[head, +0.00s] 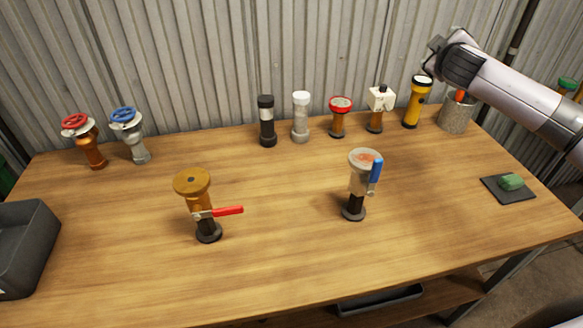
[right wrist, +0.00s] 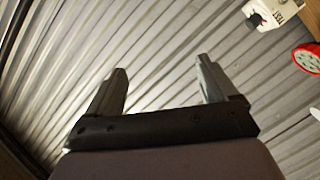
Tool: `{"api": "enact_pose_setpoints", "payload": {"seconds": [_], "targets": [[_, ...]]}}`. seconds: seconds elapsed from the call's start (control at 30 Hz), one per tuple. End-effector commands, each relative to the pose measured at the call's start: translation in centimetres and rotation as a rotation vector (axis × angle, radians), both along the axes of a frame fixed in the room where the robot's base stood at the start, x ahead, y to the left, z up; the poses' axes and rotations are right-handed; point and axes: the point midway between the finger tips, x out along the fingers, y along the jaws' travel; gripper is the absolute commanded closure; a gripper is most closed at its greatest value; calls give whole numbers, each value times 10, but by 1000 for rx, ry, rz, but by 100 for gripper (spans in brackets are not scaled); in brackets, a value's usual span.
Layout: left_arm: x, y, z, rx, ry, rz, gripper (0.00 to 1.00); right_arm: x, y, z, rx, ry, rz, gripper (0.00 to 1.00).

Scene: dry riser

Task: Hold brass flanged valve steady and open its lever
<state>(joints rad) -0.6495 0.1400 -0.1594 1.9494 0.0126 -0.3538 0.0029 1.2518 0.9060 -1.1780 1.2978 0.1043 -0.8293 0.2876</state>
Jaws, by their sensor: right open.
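The brass flanged valve (head: 193,184) stands upright on a dark round base at the left front of the table in the head view. Its red lever (head: 228,211) sticks out to the right, roughly level. A second flanged valve (head: 364,160), grey with a blue lever (head: 375,171) hanging along its side, stands to the right of it. My right gripper (right wrist: 156,85) is open and empty in the right wrist view, in front of the corrugated wall. In the head view the right arm reaches in from the upper right, far from the brass valve. My left gripper is in neither view.
Two wheel valves, one red (head: 78,122) and one blue (head: 126,118), stand at the back left. Several fittings and a yellow torch (head: 417,101) line the back edge. A grey bin (head: 28,240) is at the left edge. The table middle is clear.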

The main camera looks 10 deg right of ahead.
Motion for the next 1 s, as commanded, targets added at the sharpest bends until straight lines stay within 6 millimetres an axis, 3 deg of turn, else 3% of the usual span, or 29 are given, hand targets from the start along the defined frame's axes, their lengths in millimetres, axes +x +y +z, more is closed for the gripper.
{"api": "enact_pose_setpoints", "payload": {"seconds": [0.03,0.23,0.47,0.67,0.8,0.9,1.0], "targets": [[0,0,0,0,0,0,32,4,35,-11,-69,24,49,14],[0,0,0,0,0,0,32,-1,150,-44,-363,62,210,14],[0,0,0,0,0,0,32,-38,280,-70,-663,15,375,14],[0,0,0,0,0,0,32,-98,383,-78,-847,-98,473,14],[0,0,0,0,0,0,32,-156,444,-81,-911,-186,507,14],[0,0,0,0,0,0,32,-199,475,-90,-903,-224,511,14],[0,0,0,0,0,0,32,-231,491,-107,-860,-219,508,14]]}}
